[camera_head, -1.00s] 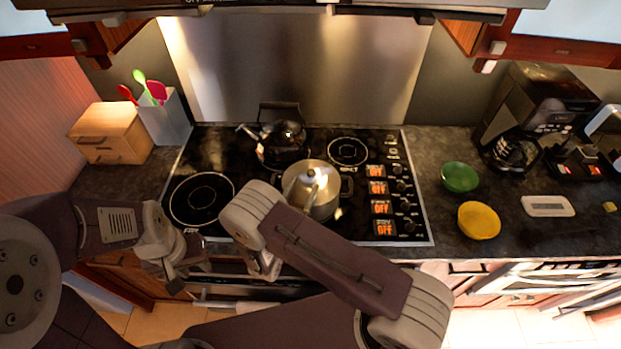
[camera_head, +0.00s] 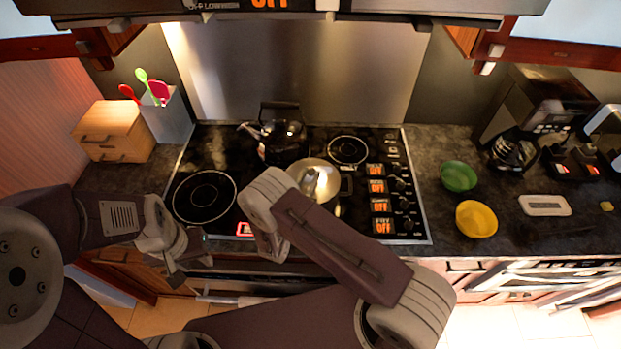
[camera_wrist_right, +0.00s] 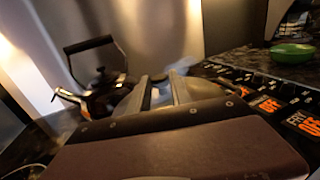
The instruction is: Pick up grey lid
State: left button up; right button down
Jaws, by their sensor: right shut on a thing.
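The grey lid (camera_head: 322,171) is a round metal disc over the stove's middle, partly covered by my right wrist in the head view. It also shows in the right wrist view (camera_wrist_right: 203,88), behind the gripper. My right gripper (camera_wrist_right: 162,94) is shut on the lid at its knob; in the head view it is mostly hidden behind my wrist. The pot below is largely hidden, and I cannot tell how far the lid is from its rim. My left gripper (camera_head: 182,268) hangs in front of the counter edge, away from the lid; its fingers are unclear.
A black kettle (camera_head: 284,141) stands close behind the lid on the black stovetop (camera_head: 250,190). A green bowl (camera_head: 459,176) and a yellow bowl (camera_head: 476,219) are on the right counter. A wooden box (camera_head: 113,132) and utensil holder (camera_head: 170,118) stand at left.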

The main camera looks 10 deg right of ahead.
aim_at(310, 169)
notch_tip(310, 169, up, 4)
jog(key=shift+d+r+b, duration=0.15)
jog(key=shift+b, duration=0.55)
jog(key=s+d+r+b, duration=0.2)
jog(key=s+d+r, duration=0.4)
jog(key=d, duration=0.3)
jog(key=shift+s+d+r, duration=0.2)
jog(key=shift+d+r, duration=0.05)
jog(key=shift+r, duration=0.15)
